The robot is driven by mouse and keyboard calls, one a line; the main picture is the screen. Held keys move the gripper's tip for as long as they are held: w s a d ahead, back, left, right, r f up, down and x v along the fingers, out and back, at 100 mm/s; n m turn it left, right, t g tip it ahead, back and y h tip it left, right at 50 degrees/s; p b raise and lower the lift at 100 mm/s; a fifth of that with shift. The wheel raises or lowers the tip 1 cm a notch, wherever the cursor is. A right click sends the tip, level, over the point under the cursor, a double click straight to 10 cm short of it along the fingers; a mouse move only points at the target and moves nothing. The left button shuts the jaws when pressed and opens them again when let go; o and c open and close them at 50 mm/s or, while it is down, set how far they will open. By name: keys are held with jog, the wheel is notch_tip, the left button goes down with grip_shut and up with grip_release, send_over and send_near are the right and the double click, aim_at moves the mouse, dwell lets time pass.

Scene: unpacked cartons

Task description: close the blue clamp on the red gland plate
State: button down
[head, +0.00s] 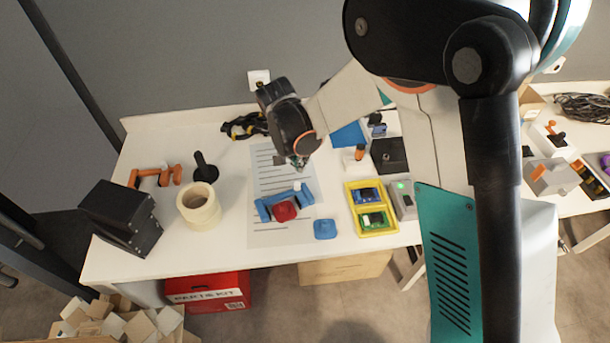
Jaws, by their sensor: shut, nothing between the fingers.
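The blue clamp (268,204) lies on a printed white sheet on the table, its long body slanting up to the right. The red piece (285,211), which I take for the red gland plate, sits against its front side, partly overlapped by it. From this height I cannot tell whether the clamp is open or closed on it. My gripper (299,164) is shut and empty, above the sheet and beyond the clamp's right end, apart from it as far as I can see. Its fingertips are small and dark here.
A separate blue block (325,229) lies right of the clamp, then a yellow tray (352,209) with circuit boards. A tape roll (198,206), a black stand (205,168) and an orange tool (155,176) are left. The table's front strip is clear.

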aim_at(299, 194)
jog(key=w+d+f+m+b, duration=0.1)
jog(key=f, duration=0.1)
jog(key=w+d+f+m+b, duration=0.1)
jog(key=w+f, duration=0.1)
jog(key=f, duration=0.1)
jog(key=w+d+f+m+b, duration=0.1)
jog(key=f+m, duration=0.1)
jog(key=f, duration=0.1)
jog(key=shift+w+d+f+t+h, duration=0.1)
jog(key=shift+w+d+t+h, duration=0.2)
jog(key=shift+d, duration=0.05)
jog(key=shift+s+a+f+b, duration=0.25)
jog(key=shift+s+a+b, duration=0.6)
jog(key=shift+s+a, duration=0.3)
jog(key=shift+s+a+r, duration=0.1)
jog(key=shift+s+a, duration=0.1)
